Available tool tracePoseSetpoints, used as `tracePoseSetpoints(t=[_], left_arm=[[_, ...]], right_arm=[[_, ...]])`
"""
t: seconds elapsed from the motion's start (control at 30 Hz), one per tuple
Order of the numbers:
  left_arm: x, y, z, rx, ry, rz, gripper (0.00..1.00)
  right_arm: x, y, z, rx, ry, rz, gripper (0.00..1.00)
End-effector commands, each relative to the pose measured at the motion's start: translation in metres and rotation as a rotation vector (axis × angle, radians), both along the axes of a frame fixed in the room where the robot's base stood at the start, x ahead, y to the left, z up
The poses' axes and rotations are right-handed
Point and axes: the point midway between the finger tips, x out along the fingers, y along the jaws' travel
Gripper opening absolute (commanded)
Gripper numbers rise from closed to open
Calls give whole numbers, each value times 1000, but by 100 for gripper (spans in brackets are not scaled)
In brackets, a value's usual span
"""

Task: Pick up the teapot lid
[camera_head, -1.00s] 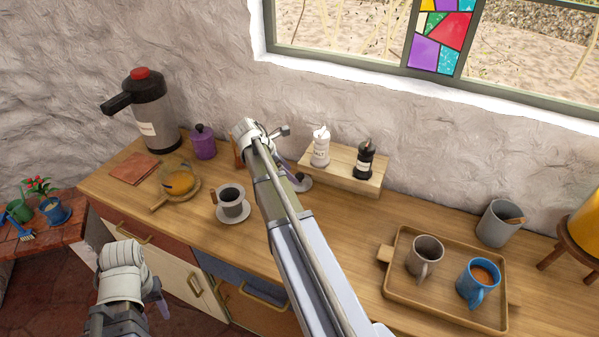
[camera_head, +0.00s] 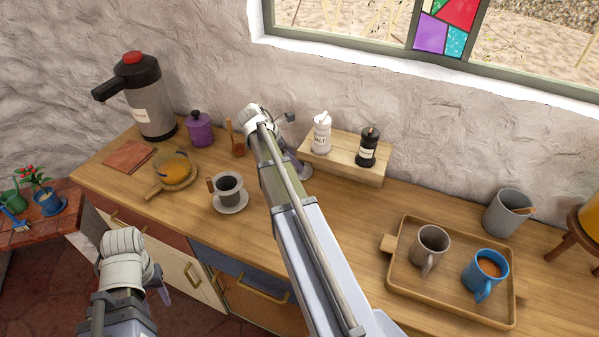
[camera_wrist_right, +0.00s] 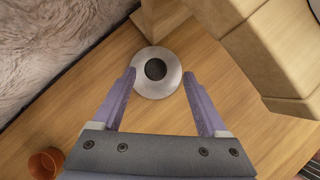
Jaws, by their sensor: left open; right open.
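The teapot lid appears to be a pale grey disc with a dark round knob (camera_wrist_right: 156,71), lying on the wooden counter in the right wrist view. My right gripper (camera_wrist_right: 158,76) is open, its purple fingertips on either side of the disc's near part. I cannot tell whether they touch it. In the head view my right gripper (camera_head: 291,160) points down by the shelf, and the grey edge of the lid (camera_head: 305,170) shows beside it, partly hidden. My left gripper (camera_head: 160,287) is open and empty in front of the counter, partly hidden by its wrist.
A small wooden shelf (camera_head: 343,172) with salt and pepper mills stands close right of my right gripper. A brown pot (camera_head: 238,148) and a cup on a saucer (camera_head: 230,201) are to its left. A tray (camera_head: 396,290) with two mugs is at the right. The wall is behind.

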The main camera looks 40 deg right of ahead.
Motion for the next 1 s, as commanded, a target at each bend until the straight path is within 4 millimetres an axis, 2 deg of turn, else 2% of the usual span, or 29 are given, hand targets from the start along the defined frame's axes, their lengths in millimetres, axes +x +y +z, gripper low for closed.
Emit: tracePoseSetpoints(t=[0.03, 0.3, 0.6, 1.0], left_arm=[[0, 0, -9, 0, 0, 0, 50], [0, 0, -39, 0, 0, 0, 50], [0, 0, -39, 0, 0, 0, 50], [0, 0, -39, 0, 0, 0, 50]], right_arm=[[1, -3, -9, 0, -1, -1, 76], [-1, -21, -39, 0, 1, -2, 76], [-2, -24, -39, 0, 0, 0, 76], [-1, -24, -39, 0, 0, 0, 32]])
